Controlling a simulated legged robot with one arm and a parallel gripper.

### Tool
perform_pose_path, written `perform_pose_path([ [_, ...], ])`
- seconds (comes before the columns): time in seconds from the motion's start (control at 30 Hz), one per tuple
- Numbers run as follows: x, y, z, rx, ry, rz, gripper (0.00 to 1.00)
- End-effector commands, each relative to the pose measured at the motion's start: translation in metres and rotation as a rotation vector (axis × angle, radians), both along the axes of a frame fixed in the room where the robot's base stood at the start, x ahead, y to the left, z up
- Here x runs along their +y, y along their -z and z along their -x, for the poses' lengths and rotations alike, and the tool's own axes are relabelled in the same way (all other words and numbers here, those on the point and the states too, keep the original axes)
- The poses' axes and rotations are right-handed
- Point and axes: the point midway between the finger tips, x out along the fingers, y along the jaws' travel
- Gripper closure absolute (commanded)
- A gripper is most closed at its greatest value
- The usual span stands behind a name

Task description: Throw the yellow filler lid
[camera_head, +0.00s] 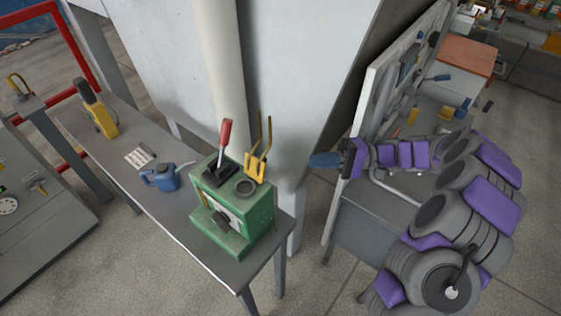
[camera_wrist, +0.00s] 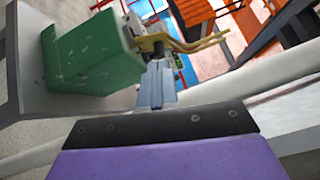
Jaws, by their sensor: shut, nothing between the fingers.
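The yellow filler lid (camera_head: 256,164) sits at the back right top edge of the green machine (camera_head: 233,222), with two yellow prongs pointing up. In the wrist view the lid (camera_wrist: 185,43) lies just beyond my fingertips. My gripper (camera_head: 312,160) is shut and empty, to the right of the lid with a gap between them in the head view. Its blue fingers (camera_wrist: 157,66) overlap the lid's lower edge in the wrist view; contact cannot be told.
A red-handled lever (camera_head: 225,133) stands on the machine's top. A blue oil can (camera_head: 166,176) and a yellow device (camera_head: 104,119) stand on the grey table (camera_head: 140,206). A pale column (camera_head: 222,70) rises behind the machine. A panel board (camera_head: 378,100) stands behind my arm.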

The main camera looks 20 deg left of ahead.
Motion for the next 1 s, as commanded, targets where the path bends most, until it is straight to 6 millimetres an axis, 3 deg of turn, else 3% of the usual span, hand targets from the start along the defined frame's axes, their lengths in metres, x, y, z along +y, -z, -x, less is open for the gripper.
perform_pose_path([
  [0.2, -0.013, 0.020, -0.025, 0.005, 0.067, -0.079, 1.00],
  [0.37, -0.013, 0.021, -0.028, 0.001, 0.078, -0.096, 1.00],
  [0.57, 0.011, 0.015, -0.018, 0.004, 0.074, -0.099, 1.00],
  [0.93, 0.078, 0.004, 0.008, 0.002, 0.075, -0.096, 1.00],
  [1.0, 0.080, 0.000, 0.016, 0.004, 0.076, -0.097, 1.00],
])
